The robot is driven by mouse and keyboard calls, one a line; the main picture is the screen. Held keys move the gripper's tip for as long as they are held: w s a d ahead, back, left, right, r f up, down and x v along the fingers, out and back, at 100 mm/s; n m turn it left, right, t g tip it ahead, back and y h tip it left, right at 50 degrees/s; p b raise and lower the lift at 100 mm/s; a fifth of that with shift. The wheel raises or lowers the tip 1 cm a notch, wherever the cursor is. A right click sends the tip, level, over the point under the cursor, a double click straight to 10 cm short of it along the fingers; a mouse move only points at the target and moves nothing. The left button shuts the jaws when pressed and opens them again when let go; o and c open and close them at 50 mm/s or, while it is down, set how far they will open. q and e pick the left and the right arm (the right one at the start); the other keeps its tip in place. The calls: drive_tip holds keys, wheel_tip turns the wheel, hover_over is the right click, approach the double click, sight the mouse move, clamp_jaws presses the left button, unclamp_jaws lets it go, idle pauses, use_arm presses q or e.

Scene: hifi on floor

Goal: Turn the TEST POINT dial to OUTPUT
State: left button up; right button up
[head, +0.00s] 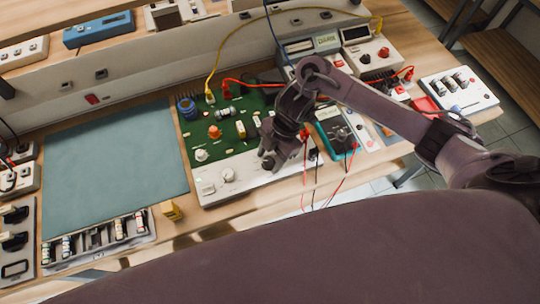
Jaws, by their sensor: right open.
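A green circuit board (228,150) stands on the wooden bench with a white control panel (243,186) along its front edge. A pale round knob (228,174) sits on the panel's left half. The panel's lettering is too small to read, so I cannot tell which control is the TEST POINT dial or where it points. My right gripper (266,156) is open over the panel's right half, pointing down. It hides part of the panel and board there, and I cannot tell whether it touches anything. My left gripper is not in view.
A teal multimeter (337,133) with red and black leads stands close to the right of my gripper. A yellow cable (222,56) arches behind the board. A grey-green mat (113,165) lies clear at left. A small yellow block (171,211) sits near the bench's front edge.

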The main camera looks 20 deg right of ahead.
drive_tip(key=c, duration=1)
drive_tip(key=shift+o, duration=0.2)
drive_tip(key=m+p, duration=0.1)
drive_tip(key=p, duration=0.1)
drive_tip(key=m+t+p, duration=0.1)
drive_tip(key=m+p, duration=0.1)
drive_tip(key=shift+s+r+m, duration=0.15)
drive_tip(key=shift+r+m, duration=0.05)
drive_tip(key=shift+m, duration=0.1)
drive_tip(key=m+t+p, duration=0.1)
drive_tip(key=m+p, duration=0.2)
drive_tip(key=shift+t, duration=0.3)
drive_tip(key=shift+f+m+p, duration=0.15)
drive_tip(key=shift+m+p, duration=0.15)
drive_tip(key=shift+m, duration=0.3)
drive_tip(key=shift+t, duration=0.3)
drive_tip(key=o, duration=1)
drive_tip(key=shift+c, duration=0.2)
